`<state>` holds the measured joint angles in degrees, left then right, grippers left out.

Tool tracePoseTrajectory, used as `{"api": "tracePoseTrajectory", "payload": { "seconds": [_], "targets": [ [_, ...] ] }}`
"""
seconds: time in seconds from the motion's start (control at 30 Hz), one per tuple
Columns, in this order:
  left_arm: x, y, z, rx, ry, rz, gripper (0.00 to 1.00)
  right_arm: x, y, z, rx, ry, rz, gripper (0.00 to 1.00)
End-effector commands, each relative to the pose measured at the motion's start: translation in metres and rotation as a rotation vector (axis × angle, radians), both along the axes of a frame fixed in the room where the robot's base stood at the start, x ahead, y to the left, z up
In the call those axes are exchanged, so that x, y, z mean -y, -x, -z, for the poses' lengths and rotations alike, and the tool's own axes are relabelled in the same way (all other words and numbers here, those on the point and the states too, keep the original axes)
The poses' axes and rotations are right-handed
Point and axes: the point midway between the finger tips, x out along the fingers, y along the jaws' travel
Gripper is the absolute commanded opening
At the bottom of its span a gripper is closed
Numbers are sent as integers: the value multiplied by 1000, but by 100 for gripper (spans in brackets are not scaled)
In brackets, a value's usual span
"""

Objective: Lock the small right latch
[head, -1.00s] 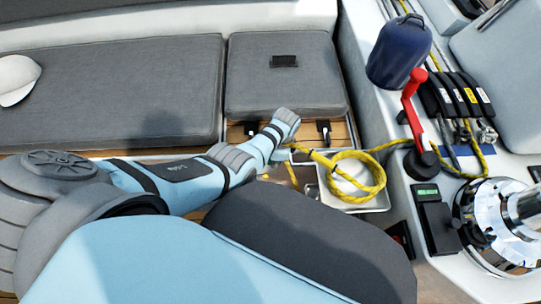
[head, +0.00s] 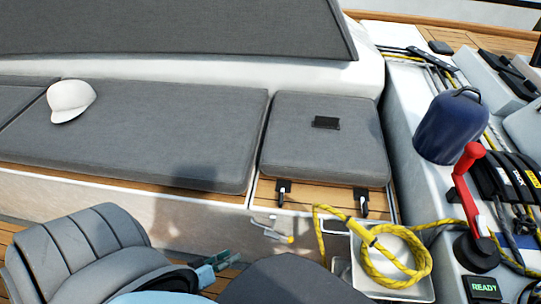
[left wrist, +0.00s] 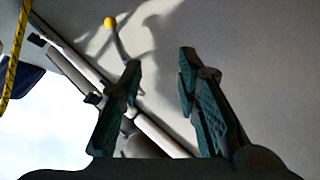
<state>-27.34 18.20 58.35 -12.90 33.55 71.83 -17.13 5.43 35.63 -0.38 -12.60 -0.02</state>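Two small black latches with pale levers sit on the front edge of the small seat: the right latch (head: 362,202) and the left latch (head: 283,190). The yellow rope's end passes close to the right latch. My left gripper (head: 222,262) is low in the head view, left of and below both latches and apart from them. In the left wrist view the two green-padded fingers of my left gripper (left wrist: 160,62) stand apart with nothing between the tips. A metal handle with a yellow knob (left wrist: 110,23) shows beyond them. My right gripper is not in view.
A yellow rope coil (head: 395,270) lies over a pale tray below the right latch. A red handle (head: 463,190) and a blue drum (head: 450,127) stand to the right. A white cap (head: 71,101) lies on the long cushion (head: 180,135). The yellow-knobbed handle is on the seat front.

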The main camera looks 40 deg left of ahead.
Motion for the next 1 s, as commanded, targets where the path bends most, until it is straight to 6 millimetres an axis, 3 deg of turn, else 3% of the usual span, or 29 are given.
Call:
{"api": "tracePoseTrajectory", "payload": {
  "seconds": [0.07,0.17,0.37,0.7,0.83,1.0],
  "targets": [
    [15,-8,-26,83,239,-38,30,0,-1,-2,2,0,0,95],
    [21,-13,-36,103,392,-70,30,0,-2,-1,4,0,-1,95],
    [29,-43,-25,100,415,-81,30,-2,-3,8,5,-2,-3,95],
    [48,-128,7,97,412,-83,30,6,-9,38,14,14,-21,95],
    [51,-143,11,96,411,-82,30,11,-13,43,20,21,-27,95],
    [52,-146,10,95,411,-82,30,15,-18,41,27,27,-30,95]
  ]
}}
